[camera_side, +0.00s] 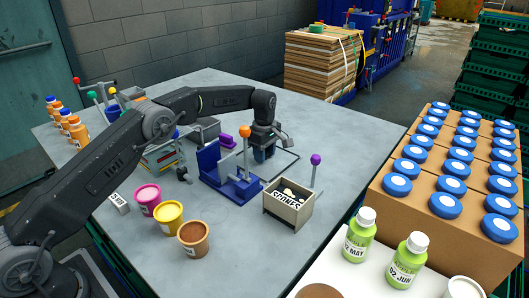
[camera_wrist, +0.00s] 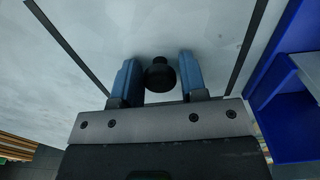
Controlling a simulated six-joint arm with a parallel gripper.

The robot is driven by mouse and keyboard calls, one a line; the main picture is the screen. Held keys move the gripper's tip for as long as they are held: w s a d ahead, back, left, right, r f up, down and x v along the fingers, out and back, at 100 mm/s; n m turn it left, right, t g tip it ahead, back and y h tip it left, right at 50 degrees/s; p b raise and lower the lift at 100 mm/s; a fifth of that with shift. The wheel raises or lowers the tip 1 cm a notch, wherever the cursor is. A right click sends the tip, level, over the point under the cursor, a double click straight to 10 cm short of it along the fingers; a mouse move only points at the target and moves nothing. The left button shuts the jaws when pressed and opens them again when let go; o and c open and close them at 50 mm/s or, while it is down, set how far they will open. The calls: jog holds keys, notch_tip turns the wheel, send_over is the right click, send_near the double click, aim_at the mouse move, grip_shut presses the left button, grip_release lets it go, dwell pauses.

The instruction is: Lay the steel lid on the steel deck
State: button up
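My gripper (camera_side: 264,152) points down over the grey table behind the blue fixture. In the wrist view its two blue fingers (camera_wrist: 161,78) stand on either side of a round black knob (camera_wrist: 160,74), very close to it. I cannot tell whether they touch it. Pale grey surface lies around the knob, between two dark straight lines. I cannot make out a separate edge of the steel lid there, or tell the steel deck from the tabletop. In the side view the gripper hides the knob, and a dark line (camera_side: 291,168) shows beside it.
The blue fixture (camera_side: 210,170) with an orange-knobbed lever (camera_side: 244,133) stands close to my gripper. A grey bin (camera_side: 288,208) and a purple-knobbed lever (camera_side: 315,160) are nearer the front. Several tubs (camera_side: 168,216) stand front left. Table (camera_side: 340,130) right of the gripper is clear.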

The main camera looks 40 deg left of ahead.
jog(key=shift+o, duration=1.4)
notch_tip(320, 180, up, 12)
jog(key=shift+r, duration=0.15)
